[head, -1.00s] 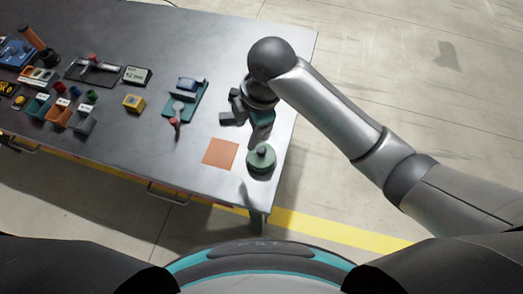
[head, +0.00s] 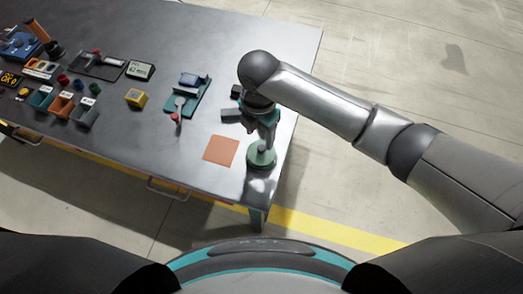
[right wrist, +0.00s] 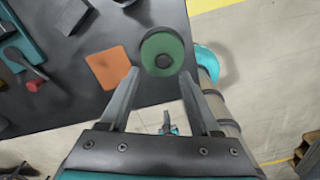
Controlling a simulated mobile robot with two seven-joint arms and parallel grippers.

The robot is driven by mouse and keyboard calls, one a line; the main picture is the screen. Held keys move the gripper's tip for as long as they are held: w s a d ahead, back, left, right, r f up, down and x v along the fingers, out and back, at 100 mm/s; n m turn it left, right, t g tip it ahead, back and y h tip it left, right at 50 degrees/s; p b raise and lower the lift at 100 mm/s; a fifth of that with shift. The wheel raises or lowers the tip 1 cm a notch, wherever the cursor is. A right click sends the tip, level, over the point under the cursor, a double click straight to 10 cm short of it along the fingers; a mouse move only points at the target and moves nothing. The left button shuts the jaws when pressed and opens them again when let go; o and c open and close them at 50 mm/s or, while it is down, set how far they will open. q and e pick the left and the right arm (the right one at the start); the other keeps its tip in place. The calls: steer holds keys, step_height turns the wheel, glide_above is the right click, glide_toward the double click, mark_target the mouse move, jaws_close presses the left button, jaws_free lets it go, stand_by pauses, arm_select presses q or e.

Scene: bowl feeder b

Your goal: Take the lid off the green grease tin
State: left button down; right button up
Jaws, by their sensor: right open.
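The green grease tin (head: 262,156) stands near the table's front right corner with its lid on. The lid has a dark round knob on top, and the tin also shows in the right wrist view (right wrist: 163,53). My right gripper (head: 263,138) is open and empty just above the tin. In the right wrist view its two fingers (right wrist: 158,85) point toward the tin, which lies just beyond the tips, between their lines. The fingers appear apart from the knob. My left gripper is not in view.
An orange square mat (head: 221,150) lies left of the tin. A teal fixture with a red-knobbed lever (head: 181,102) stands farther left, then a yellow block (head: 136,97) and several small bins. The table edge (head: 283,150) is close on the tin's right.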

mark_target(262, 147)
steer(key=f, duration=0.5)
steer(key=shift+s+d+f+b, duration=0.1)
steer(key=shift+d+f+b, duration=0.15)
steer(key=shift+f+b, duration=0.05)
jaws_close()
stand_by(0.4)
